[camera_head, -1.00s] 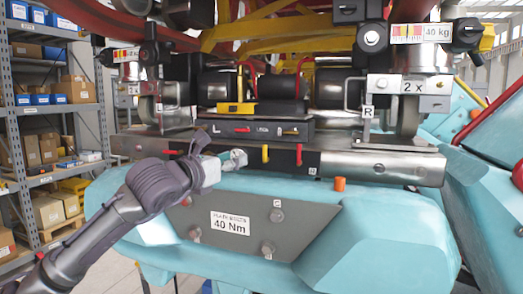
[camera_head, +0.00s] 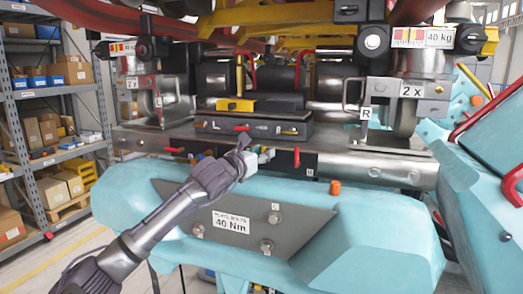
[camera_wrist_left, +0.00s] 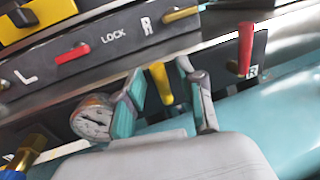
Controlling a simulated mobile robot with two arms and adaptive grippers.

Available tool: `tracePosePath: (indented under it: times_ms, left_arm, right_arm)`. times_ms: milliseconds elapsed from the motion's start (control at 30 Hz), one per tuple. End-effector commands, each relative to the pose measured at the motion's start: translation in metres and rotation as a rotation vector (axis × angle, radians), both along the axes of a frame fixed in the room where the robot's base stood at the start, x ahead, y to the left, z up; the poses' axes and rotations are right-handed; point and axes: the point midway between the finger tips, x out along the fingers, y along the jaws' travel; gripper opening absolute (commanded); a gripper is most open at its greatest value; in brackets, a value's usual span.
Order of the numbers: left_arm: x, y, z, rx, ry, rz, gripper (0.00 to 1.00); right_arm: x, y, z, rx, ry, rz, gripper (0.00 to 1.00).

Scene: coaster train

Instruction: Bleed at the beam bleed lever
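My left gripper (camera_head: 258,158) is at the front face of the steel beam (camera_head: 365,168), above the teal body. In the left wrist view its two fingers (camera_wrist_left: 165,88) stand apart on either side of a yellow lever (camera_wrist_left: 160,82); I see no clear grip on it. In the head view the gripper largely hides that lever. A red lever (camera_wrist_left: 245,48) hangs on the beam to the right, also seen in the head view (camera_head: 297,157). No readable label tells which is the bleed lever. My right gripper is not in view.
A round gauge (camera_wrist_left: 93,122) sits close beside the left finger. Above the beam is a dark panel (camera_head: 270,130) marked L, LOCK and R with small levers. An orange cap (camera_head: 335,187) stands on the teal body. Shelves with boxes (camera_head: 45,130) stand at left.

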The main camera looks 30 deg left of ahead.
Motion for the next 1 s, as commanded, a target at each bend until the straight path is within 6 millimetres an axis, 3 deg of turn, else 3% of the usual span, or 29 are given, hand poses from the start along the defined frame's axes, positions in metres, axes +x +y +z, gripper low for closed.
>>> tracePosePath:
  times_ms: [100, 333, 667, 1000]
  left_arm:
    - [0.000, 0.000, 0.000, 0.000, 0.000, 0.000, 0.38]
    - [0.000, 0.000, 0.000, -0.001, 0.000, 0.000, 0.00]
    - [0.000, -0.001, -0.001, 0.012, 0.002, -0.001, 0.00]
    - [0.001, -0.007, -0.005, 0.170, 0.039, -0.003, 0.00]
  right_arm:
    - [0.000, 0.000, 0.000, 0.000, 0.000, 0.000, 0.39]
    - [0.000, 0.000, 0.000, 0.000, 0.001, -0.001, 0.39]
    - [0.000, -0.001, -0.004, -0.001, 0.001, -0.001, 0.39]
    - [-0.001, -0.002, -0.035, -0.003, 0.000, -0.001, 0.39]
